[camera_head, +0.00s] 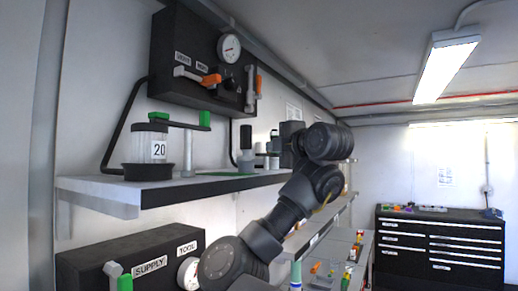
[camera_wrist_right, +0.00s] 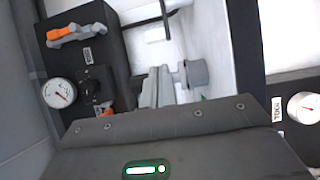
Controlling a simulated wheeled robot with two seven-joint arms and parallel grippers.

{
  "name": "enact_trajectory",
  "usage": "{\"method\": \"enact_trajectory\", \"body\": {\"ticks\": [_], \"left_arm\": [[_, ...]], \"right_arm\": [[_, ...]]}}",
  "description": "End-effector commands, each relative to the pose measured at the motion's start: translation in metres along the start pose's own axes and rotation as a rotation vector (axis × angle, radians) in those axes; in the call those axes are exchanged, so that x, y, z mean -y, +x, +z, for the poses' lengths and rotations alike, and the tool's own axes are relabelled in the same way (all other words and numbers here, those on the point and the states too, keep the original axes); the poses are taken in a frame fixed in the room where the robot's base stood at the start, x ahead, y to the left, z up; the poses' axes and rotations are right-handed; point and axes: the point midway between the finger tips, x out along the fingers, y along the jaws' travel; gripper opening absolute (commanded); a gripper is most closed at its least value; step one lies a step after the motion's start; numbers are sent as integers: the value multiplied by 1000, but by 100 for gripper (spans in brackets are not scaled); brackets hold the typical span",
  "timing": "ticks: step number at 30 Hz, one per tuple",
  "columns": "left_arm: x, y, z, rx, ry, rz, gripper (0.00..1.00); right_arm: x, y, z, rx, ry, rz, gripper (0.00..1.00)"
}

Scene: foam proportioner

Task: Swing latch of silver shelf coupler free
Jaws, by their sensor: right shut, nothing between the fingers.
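A silver upright post (camera_head: 188,160) stands on the wall shelf (camera_head: 200,190), under a dark bar with green end pieces (camera_head: 204,118). I cannot tell for sure which fitting is the silver coupler, and no latch on one shows clearly. In the right wrist view a grey flanged cylinder (camera_wrist_right: 192,73) stands just beyond my right gripper (camera_wrist_right: 158,88). The right gripper's pale fingers are shut and empty. In the head view my right arm rises over the shelf's far end, and its fingertips are hard to make out (camera_head: 281,138). My left gripper is out of view.
A black wall box (camera_head: 185,45) with a gauge (camera_head: 229,47) and orange handles (camera_head: 211,79) hangs above the shelf. A clear container marked 20 (camera_head: 150,145) stands on the shelf's left. A supply box (camera_head: 130,255) sits below. A black tool cabinet (camera_head: 440,250) stands far right.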

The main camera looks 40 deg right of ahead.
Motion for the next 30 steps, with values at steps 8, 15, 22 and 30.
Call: {"method": "enact_trajectory", "body": {"ticks": [8,15,22,30], "left_arm": [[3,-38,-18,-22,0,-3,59],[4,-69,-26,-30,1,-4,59],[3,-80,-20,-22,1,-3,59],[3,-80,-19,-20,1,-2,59]], "right_arm": [[-6,40,0,0,-1,-8,0],[-4,78,0,1,-1,-6,0],[-1,96,0,1,0,-4,0],[1,98,0,0,0,-1,0]]}}
